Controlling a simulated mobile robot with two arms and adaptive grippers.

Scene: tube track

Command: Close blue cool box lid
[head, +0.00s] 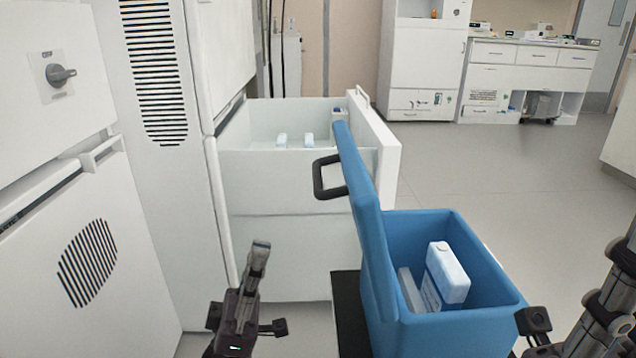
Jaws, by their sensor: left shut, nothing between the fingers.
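The blue cool box (468,328) stands open at the lower right. Its blue lid (365,215) stands up along the box's left side, tilted a little to the left, with a black handle (328,178) on its outer face. A white bottle-like container (447,272) and another white item lie inside the box. My left gripper (260,246) is shut and empty, left of the lid and apart from it, pointing up. My right arm comes in at the lower right, beside the box; a dark part of it shows near the box's right corner, but its fingers cannot be made out.
The box stands by a black surface (349,315). Behind the lid, a white drawer (290,185) is pulled out, with small white containers (308,140) inside. White cabinets line the left. Open floor (500,170) lies behind and right of the box.

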